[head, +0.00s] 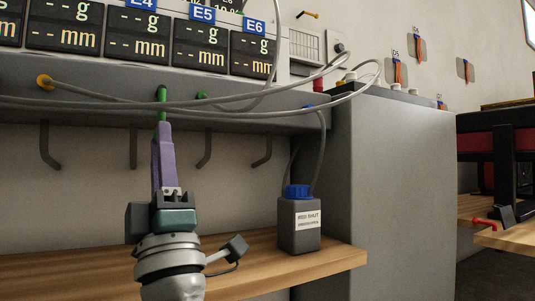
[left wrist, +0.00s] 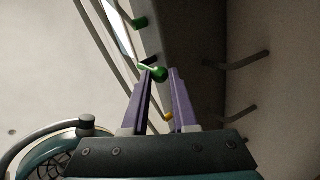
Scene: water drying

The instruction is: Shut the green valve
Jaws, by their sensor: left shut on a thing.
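The green valve (head: 161,93) sits at the front edge of the grey shelf, under the display panel. My left gripper (head: 163,124), with purple fingers, reaches up to it from below. In the left wrist view the valve's round green end (left wrist: 159,74) lies between the tips of the left fingers (left wrist: 161,76), which are closed on it. Its handle points left in that view. A second green part (head: 201,97) is on the shelf edge just to the right, and likely also shows in the left wrist view (left wrist: 140,22). My right gripper is not in view.
Hooks (head: 205,148) hang below the shelf. A grey bottle with a blue cap (head: 298,191) stands on the wooden bench (head: 335,256). A grey cabinet (head: 395,180) stands at right.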

